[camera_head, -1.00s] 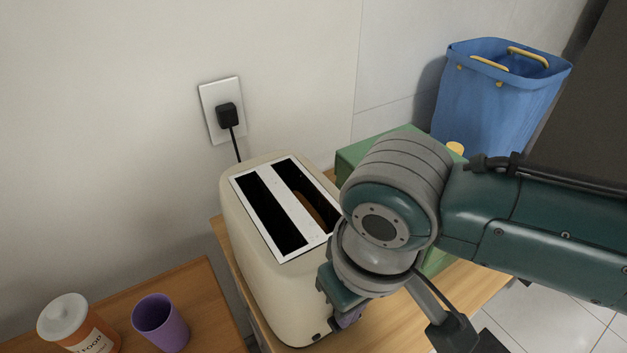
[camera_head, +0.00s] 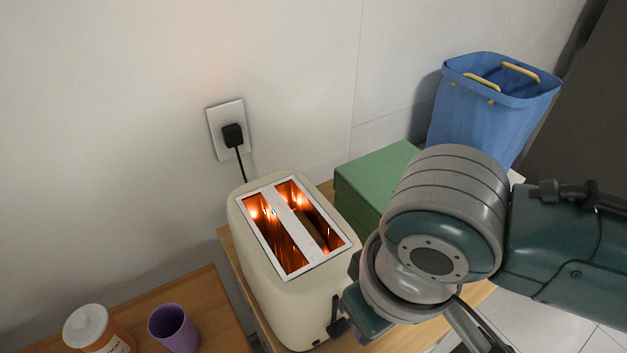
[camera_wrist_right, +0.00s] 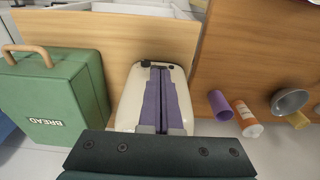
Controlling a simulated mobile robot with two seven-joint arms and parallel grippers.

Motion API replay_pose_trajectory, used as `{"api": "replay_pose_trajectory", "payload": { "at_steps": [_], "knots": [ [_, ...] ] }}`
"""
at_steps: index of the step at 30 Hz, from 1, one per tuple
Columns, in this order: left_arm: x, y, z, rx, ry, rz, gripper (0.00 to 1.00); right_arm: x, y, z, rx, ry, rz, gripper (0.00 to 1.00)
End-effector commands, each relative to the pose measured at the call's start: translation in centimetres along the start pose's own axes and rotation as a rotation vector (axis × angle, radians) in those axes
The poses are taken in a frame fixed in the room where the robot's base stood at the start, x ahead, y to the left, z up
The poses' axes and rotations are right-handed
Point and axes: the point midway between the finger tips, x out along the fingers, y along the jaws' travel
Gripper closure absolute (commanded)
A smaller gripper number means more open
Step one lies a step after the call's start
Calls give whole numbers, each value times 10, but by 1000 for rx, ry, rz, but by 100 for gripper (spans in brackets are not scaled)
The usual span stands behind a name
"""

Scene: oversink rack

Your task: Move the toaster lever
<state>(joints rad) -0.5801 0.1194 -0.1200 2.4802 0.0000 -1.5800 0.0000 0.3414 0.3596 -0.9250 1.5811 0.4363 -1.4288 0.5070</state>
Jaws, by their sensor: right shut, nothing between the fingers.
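The cream toaster (camera_head: 275,290) stands on a wooden surface by the wall, and its slots (camera_head: 285,228) glow orange. A brownish shape is in the right slot. The black lever (camera_head: 338,327) is low on the toaster's end facing my right arm. In the right wrist view the toaster (camera_wrist_right: 131,100) lies beyond my right gripper (camera_wrist_right: 162,70), whose purple fingers are shut together and empty, pointing at it. The fingers overlap the toaster there; I cannot tell whether they touch it. My left gripper is not in view.
A green bread box (camera_head: 375,178) stands right of the toaster, with a blue bag (camera_head: 490,110) behind it. A purple cup (camera_head: 174,330) and a lidded jar (camera_head: 88,325) are at lower left. The toaster's cord runs to a wall outlet (camera_head: 229,145).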

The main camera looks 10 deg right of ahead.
Motion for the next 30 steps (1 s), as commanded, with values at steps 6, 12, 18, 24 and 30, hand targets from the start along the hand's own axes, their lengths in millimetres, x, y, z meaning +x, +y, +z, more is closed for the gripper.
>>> {"api": "replay_pose_trajectory", "payload": {
  "at_steps": [6, 12, 18, 24, 30],
  "knots": [
    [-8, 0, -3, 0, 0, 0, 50, -37, 0, 0, 0, 1, -2, 100],
    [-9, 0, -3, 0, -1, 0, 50, -47, 0, 0, 1, -1, -1, 100],
    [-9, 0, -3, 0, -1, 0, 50, -47, 0, 0, 1, -1, 0, 100],
    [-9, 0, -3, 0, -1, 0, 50, -47, 0, 0, 1, -1, 0, 100],
    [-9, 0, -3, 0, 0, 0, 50, -51, -17, 6, -12, 30, -52, 100]
  ]
}}
